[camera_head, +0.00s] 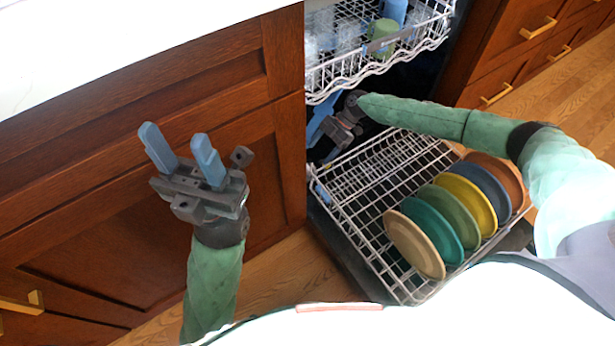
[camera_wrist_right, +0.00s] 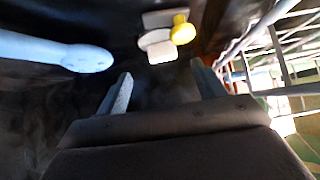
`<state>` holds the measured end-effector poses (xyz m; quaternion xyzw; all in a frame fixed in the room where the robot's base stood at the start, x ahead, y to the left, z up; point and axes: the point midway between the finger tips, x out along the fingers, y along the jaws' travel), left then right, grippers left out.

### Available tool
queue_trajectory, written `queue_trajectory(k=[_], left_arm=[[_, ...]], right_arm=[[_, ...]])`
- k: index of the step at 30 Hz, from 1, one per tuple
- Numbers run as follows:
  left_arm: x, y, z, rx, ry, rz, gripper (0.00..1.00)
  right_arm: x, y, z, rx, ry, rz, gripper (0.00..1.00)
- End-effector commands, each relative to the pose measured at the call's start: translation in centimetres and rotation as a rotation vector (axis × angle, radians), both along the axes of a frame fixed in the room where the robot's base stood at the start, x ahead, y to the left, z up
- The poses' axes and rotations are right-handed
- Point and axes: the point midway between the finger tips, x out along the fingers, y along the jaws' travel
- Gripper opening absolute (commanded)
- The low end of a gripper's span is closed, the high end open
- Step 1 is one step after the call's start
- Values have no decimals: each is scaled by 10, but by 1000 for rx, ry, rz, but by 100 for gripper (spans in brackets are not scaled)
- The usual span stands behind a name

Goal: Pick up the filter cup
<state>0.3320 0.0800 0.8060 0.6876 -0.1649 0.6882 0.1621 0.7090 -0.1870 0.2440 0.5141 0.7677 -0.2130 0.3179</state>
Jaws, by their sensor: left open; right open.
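In the right wrist view, a yellow round-topped piece (camera_wrist_right: 183,30) sits by pale white pieces inside the dark dishwasher tub. It may be the filter cup, but I cannot tell for certain. My right gripper (camera_wrist_right: 163,84) is open and empty, its fingers pointing toward the yellow and white pieces but apart from them. In the head view my right gripper (camera_head: 340,128) is inside the dishwasher, below the upper rack, its fingertips hard to make out. My left gripper (camera_head: 176,140) is open and empty in front of the wooden cabinet.
A blue arm-like part (camera_wrist_right: 85,57) lies left of my right gripper. The upper rack (camera_head: 385,58) holds glasses and a green cup (camera_head: 383,36). The pulled-out lower rack (camera_head: 350,190) holds several plates. A white counter (camera_head: 100,25) is at upper left.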

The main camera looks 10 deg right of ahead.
Motion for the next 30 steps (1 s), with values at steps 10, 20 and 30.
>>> queue_trajectory(k=[10, 20, 30], left_arm=[[1, -3, -13, 20, 8, 7, 45], [2, -6, -25, 40, 15, 15, 45], [2, -6, -25, 42, 17, 16, 45]], right_arm=[[-11, 22, -24, 0, 0, 0, 69], [-22, 45, -47, 0, -1, -1, 69], [-23, 46, -48, 0, -1, -2, 55]])
